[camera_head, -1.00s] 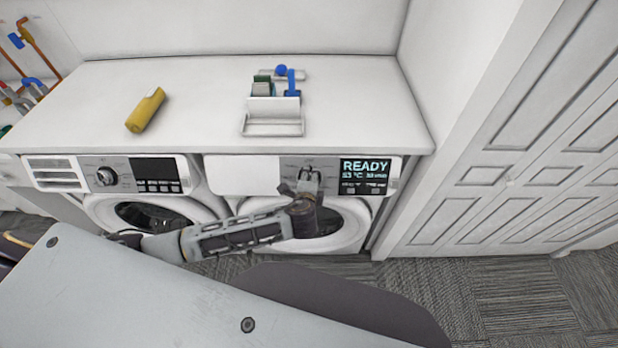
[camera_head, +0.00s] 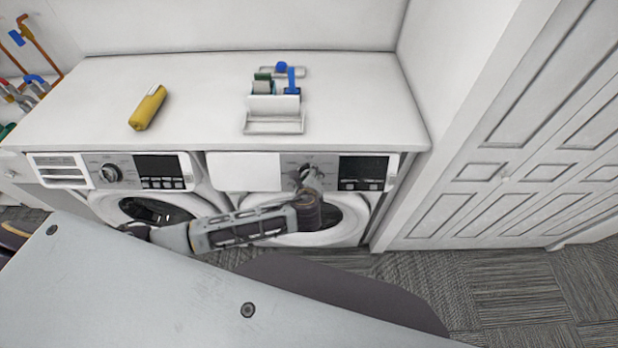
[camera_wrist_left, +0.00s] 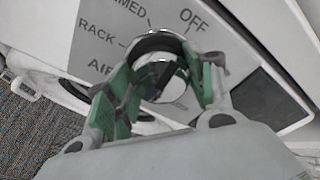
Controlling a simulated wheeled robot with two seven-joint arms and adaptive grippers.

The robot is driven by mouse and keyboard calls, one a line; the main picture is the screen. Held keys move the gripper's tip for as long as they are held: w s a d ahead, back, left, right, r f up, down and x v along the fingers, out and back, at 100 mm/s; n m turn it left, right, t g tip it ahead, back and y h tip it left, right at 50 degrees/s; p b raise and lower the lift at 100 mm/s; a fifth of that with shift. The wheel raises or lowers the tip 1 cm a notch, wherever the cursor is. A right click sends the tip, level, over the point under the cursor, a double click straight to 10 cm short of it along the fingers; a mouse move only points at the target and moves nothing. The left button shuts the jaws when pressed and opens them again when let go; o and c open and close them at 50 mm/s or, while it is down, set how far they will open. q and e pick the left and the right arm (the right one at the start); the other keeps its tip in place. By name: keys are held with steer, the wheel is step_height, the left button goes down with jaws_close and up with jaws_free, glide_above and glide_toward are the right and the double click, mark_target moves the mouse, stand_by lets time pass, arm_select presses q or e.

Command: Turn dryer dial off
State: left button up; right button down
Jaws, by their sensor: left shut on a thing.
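The dryer (camera_head: 243,173) is the right-hand white machine under the counter, with a dark display (camera_head: 363,168) that is now blank. Its round silver dial (camera_wrist_left: 168,80) sits in the middle of the panel, between the green pads of my left gripper (camera_wrist_left: 160,92). The gripper (camera_head: 309,181) is shut on the dial. Labels OFF, RACK, part of TIMED and AIR show around the dial in the left wrist view. The dial's pointer is partly hidden by the fingers, so I cannot tell exactly where it points. My right gripper is not in view.
A washer with its own dial (camera_head: 111,173) stands to the left. The white counter (camera_head: 200,110) above holds a yellow bottle (camera_head: 148,107) lying on its side and a white caddy (camera_head: 274,122) with blue and green items. A white panelled door (camera_head: 540,140) is on the right.

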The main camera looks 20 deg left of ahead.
arm_select(q)
steer(key=shift+s+f+m, duration=0.15)
steer(key=shift+m, duration=0.25)
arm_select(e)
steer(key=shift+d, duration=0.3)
arm_select(q)
steer(key=o, duration=1)
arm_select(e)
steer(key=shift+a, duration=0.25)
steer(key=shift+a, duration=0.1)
arm_select(q)
steer(key=shift+r, duration=0.2)
steer(key=shift+v, duration=5.9)
steer(key=shift+d+f, duration=0.1)
steer(key=shift+d, duration=0.05)
